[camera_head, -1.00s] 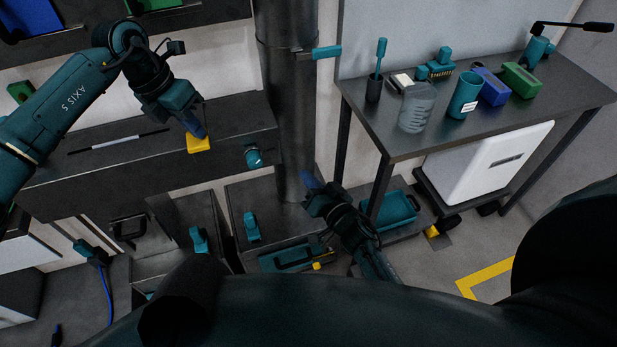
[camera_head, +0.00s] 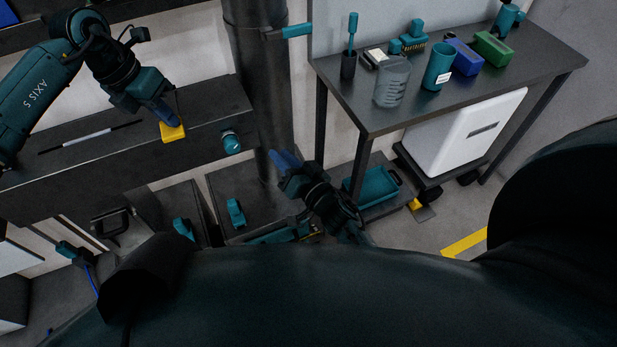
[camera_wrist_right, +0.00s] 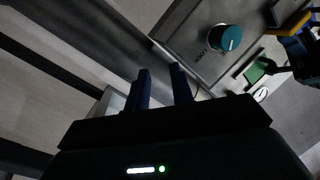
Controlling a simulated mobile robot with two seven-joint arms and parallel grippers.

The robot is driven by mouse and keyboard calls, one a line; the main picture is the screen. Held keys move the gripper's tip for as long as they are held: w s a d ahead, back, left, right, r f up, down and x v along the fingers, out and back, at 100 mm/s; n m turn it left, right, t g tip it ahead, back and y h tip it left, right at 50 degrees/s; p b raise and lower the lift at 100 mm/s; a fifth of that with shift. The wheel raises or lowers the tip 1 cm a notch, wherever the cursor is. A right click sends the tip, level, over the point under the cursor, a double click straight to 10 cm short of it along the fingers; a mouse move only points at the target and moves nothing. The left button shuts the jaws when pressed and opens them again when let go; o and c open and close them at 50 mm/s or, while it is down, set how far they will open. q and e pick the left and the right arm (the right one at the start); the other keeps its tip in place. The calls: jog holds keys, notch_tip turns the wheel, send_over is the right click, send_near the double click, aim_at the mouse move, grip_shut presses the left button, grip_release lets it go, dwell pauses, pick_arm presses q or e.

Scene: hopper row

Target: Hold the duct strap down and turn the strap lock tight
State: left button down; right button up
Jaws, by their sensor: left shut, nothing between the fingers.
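A yellow piece (camera_head: 172,132), which I take to be the duct strap, sits at the front edge of the dark shelf. My left gripper (camera_head: 169,119) is shut with nothing in it, its tips at the yellow piece; whether they press on it I cannot tell. The round teal knob (camera_head: 231,142), apparently the strap lock, is on the shelf's front face, right of the yellow piece. It also shows in the right wrist view (camera_wrist_right: 225,38). My right gripper (camera_head: 284,158) is in front of the duct, right of and lower than the knob. Its fingers (camera_wrist_right: 163,84) are apart and empty.
The vertical metal duct (camera_head: 262,90) with a teal handle (camera_head: 290,31) stands right of the shelf (camera_head: 95,150). A table (camera_head: 365,115) with bottles and bins stands at right. A teal tray (camera_head: 373,186) and a white wheeled box (camera_head: 465,135) are below.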

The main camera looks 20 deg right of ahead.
jog(key=s+d+f, duration=0.2)
jog(key=s+d, duration=0.1)
jog(key=s, duration=0.3)
jog(key=shift+s+d+f+g, duration=0.25)
jog(key=shift+s+g, duration=0.05)
jog(key=shift+o, duration=0.6)
jog(key=shift+o, duration=1.4)
jog(key=shift+w+a+r+n+h, duration=0.25)
jog(key=shift+n+h, duration=0.05)
jog(key=shift+n, duration=0.4)
jog(key=o, duration=0.3)
jog(key=a+r+n, duration=0.1)
jog(key=n, duration=0.1)
jog(key=w+a+n, duration=0.1)
jog(key=n, duration=0.1)
jog(key=w+a+r+n, duration=0.1)
jog(key=n, duration=0.2)
jog(key=shift+r+g, duration=0.3)
jog(key=shift+r, duration=0.05)
jog(key=shift+o, duration=0.2)
jog(key=n+g+h, duration=0.3)
jog(key=n, duration=2.7)
send_near(233, 147)
jog(key=x, duration=0.9)
jog(key=shift+w+f, duration=0.1)
jog(key=shift+w, duration=0.15)
